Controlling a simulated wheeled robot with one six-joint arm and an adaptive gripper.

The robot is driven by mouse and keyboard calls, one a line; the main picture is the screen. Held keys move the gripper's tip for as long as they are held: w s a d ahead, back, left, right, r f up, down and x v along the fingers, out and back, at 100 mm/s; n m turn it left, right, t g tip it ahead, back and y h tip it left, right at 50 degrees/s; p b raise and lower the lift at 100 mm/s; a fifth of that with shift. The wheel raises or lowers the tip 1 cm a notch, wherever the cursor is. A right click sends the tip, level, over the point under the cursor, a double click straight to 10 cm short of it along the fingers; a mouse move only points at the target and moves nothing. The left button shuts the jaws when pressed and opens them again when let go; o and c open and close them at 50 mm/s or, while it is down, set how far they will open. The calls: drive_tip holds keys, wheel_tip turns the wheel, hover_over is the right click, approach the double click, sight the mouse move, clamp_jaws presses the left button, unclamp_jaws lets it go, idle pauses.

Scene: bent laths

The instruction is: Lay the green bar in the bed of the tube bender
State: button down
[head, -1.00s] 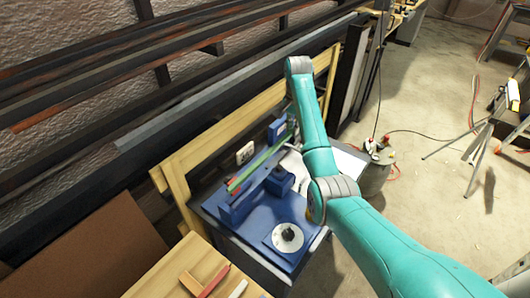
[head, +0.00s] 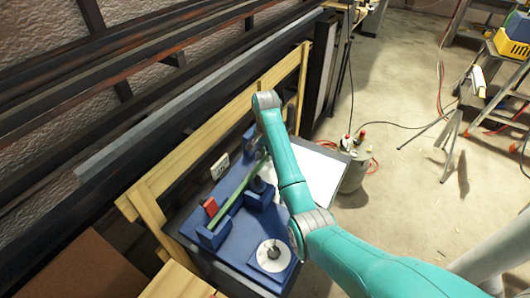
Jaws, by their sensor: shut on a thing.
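The tube bender is a blue machine (head: 228,255) on a dark stand, with blue blocks and a round pale dial on its top. The green bar (head: 232,202) is thin and slants from the near left blue block (head: 211,237) up to the right, past the middle blue block (head: 259,194). Its far end goes behind my teal arm. The near end is at the near left block; I cannot tell whether it rests there or hangs just above. My gripper is hidden behind my arm link.
A red block (head: 211,207) stands beside the bar on the bender. A wooden frame (head: 170,180) and long racked bars (head: 150,125) run behind the bender. A white sheet (head: 318,165) lies at its right. A bucket (head: 352,176) and open floor are farther right.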

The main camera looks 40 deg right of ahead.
drive_tip(key=shift+f, duration=0.25)
drive_tip(key=shift+f, duration=0.25)
drive_tip(key=c, duration=1.1)
unclamp_jaws()
drive_tip(key=shift+f, duration=0.1)
drive_tip(key=shift+c, duration=0.2)
